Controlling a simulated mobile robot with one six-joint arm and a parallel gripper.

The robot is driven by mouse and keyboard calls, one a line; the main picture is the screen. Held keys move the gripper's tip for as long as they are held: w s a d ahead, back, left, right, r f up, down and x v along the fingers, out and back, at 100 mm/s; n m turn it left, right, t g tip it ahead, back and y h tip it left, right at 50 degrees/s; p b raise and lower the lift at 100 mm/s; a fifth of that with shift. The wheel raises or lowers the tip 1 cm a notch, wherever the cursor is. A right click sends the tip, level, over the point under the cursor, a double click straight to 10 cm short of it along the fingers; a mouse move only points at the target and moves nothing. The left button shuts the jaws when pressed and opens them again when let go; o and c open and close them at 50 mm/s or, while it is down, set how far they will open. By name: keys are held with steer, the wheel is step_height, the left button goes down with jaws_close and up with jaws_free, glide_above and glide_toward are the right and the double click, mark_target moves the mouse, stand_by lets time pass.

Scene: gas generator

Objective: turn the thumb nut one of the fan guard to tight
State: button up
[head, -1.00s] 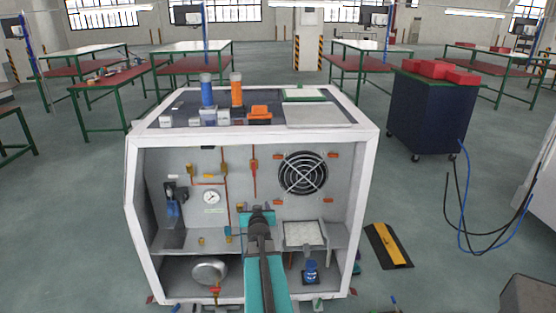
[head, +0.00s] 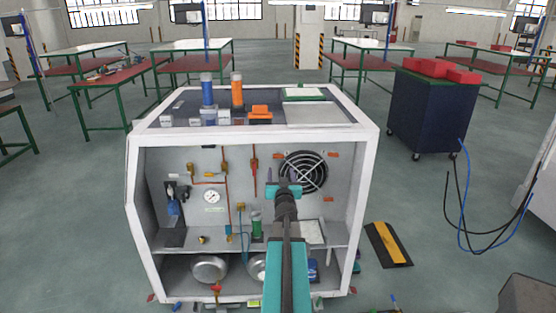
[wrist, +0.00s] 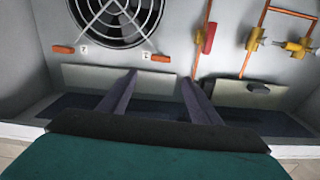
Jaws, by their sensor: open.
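The fan guard (head: 304,170), a round wire grille over a dark fan, is on the back panel inside the white-framed cabinet. Orange thumb nuts show at its upper left (head: 279,156), upper right (head: 333,154) and lower right (head: 329,199); my arm hides the lower-left corner. The wrist view is upside down to the head view. It shows the guard (wrist: 115,18) and two upper nuts, one on the right (wrist: 160,58) and one on the left (wrist: 63,49). My gripper (head: 284,183) is open and empty, before the guard's lower left, apart from the nuts.
A red handle (head: 253,165), copper pipes with brass fittings (head: 222,168) and a gauge (head: 212,197) are left of the guard. A shelf (head: 180,240) crosses the cabinet below. Cabinet side walls and top bound the space.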

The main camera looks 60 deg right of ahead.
mark_target(279, 156)
steer(key=shift+p+x, duration=0.8)
steer(key=shift+x, duration=5.95)
